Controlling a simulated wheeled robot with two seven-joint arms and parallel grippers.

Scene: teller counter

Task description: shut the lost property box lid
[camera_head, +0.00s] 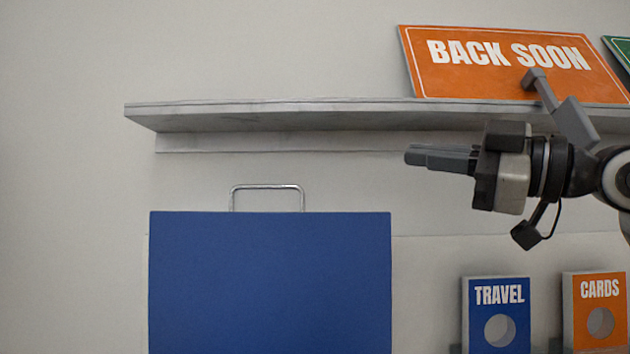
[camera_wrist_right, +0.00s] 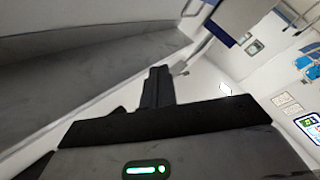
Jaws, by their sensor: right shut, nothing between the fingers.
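A blue panel with a metal loop handle (camera_head: 267,187) on its top edge stands upright in the head view; it looks like the raised lid (camera_head: 270,283) of the lost property box. The box body is out of the head view, below the frame. My right gripper (camera_head: 408,156) comes in from the right with its fingers together and empty. In the picture it is above and to the right of the lid's upper right corner, apart from it. The gripper's fingers also show in the right wrist view (camera_wrist_right: 157,88). My left gripper is not in view.
A grey wall shelf (camera_head: 260,115) runs behind and above the lid. It carries an orange BACK SOON sign (camera_head: 510,65). A blue TRAVEL holder (camera_head: 497,313) and an orange CARDS holder (camera_head: 598,311) stand at lower right. The wall left of the lid is bare.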

